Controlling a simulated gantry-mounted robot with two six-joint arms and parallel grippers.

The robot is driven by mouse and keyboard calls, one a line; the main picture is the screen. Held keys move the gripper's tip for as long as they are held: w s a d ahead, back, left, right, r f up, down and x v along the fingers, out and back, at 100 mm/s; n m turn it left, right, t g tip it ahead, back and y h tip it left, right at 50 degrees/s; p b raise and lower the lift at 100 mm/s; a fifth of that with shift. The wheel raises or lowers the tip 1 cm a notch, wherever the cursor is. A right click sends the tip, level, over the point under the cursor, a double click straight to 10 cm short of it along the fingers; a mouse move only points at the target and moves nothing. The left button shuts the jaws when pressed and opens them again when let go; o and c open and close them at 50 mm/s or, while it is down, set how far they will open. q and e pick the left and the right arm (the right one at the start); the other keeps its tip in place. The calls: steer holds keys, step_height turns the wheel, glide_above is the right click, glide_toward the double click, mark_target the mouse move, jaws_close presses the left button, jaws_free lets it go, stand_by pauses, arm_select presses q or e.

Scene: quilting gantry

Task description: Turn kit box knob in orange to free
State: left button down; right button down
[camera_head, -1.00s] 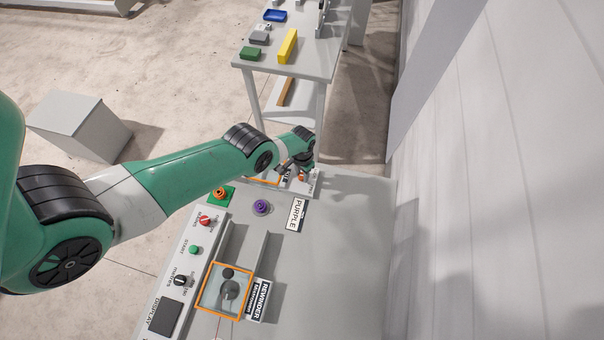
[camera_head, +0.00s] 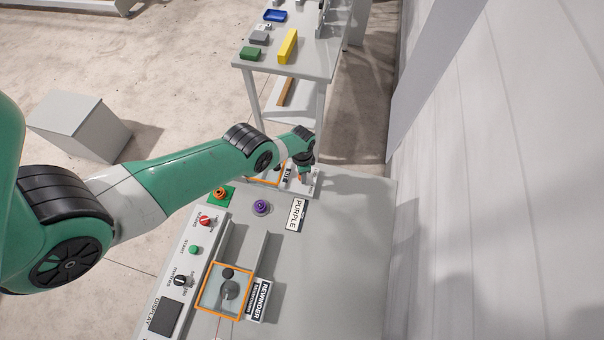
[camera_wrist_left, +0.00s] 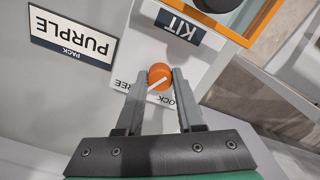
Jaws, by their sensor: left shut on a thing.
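The orange knob (camera_wrist_left: 160,75) with a white line sits on a white plate (camera_wrist_left: 190,70) beside the black KIT label (camera_wrist_left: 181,27). My left gripper (camera_wrist_left: 162,82) is shut on the knob, one finger on each side. The white line slants, its lower-left end towards the partly hidden FREE lettering (camera_wrist_left: 127,86); the partly hidden LOCK lettering (camera_wrist_left: 185,106) is at the lower right. In the head view my left gripper (camera_head: 303,171) is at the far end of the bench, beside the orange-edged kit box (camera_head: 264,181), which my arm partly covers. My right gripper is not in view.
A purple knob (camera_head: 261,207) and PURPLE label (camera_head: 297,214) are nearby. A shelf table (camera_head: 311,66) stands beyond. The bench's right side is clear.

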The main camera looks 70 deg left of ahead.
arm_select(q)
steer(key=c, duration=0.5)
jaws_free()
step_height(320, 180, up, 12)
steer(key=p, duration=1.1)
steer(key=shift+f, duration=0.15)
